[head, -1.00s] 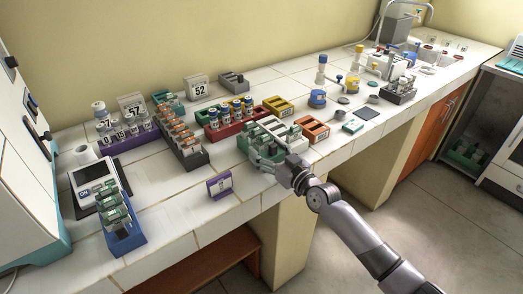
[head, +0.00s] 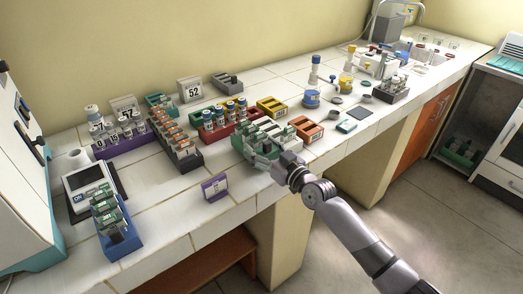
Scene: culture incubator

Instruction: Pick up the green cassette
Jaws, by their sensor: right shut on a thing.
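The green cassette (head: 238,143) is at the front of the bench, just in front of the red rack, with pale slots along its top. My right gripper (head: 268,161) reaches it from the front right and is shut on its near side. The fingers hide part of that side. I cannot tell whether the cassette is clear of the bench top. My left gripper is not in view.
A red rack (head: 218,136) of blue-capped vials stands right behind. An orange cassette (head: 307,131) and a yellow one (head: 271,107) are close by on the right. A purple-framed card (head: 215,188) stands in front.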

